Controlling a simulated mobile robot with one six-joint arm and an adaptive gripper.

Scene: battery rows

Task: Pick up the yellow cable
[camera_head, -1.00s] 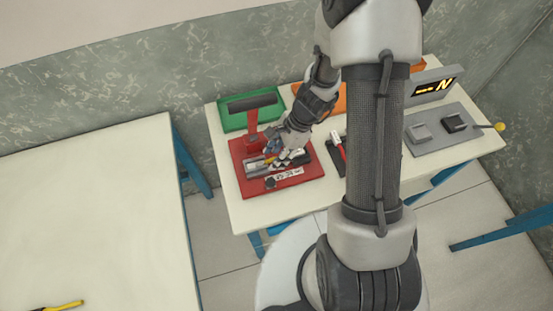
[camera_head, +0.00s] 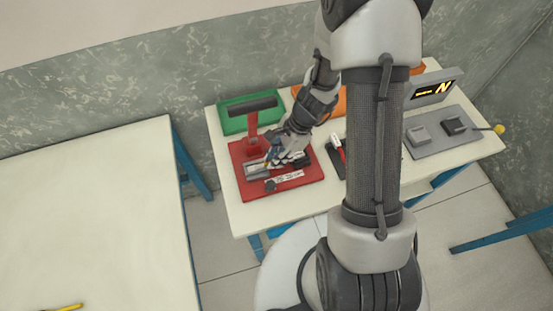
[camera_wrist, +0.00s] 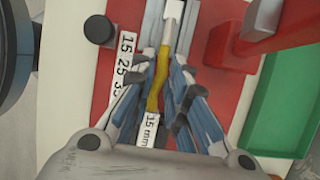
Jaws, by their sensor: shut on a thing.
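The yellow cable (camera_wrist: 162,68) shows in the wrist view, running from a white end piece (camera_wrist: 173,12) at the top down to a white tag marked 15 mm (camera_wrist: 148,130). My gripper (camera_wrist: 158,85) is around the cable, with its blue fingers on either side, and is shut on it. In the head view my gripper (camera_head: 278,161) is low over the red base (camera_head: 305,182) on the table. My fingers hide most of the cable there.
A red press with a black handle (camera_head: 252,105) stands close behind my gripper. A green tray (camera_head: 232,123) is at the back left of the table (camera_head: 225,185). A grey fixture (camera_head: 438,140) is at right. A separate large table (camera_head: 90,220) fills the left.

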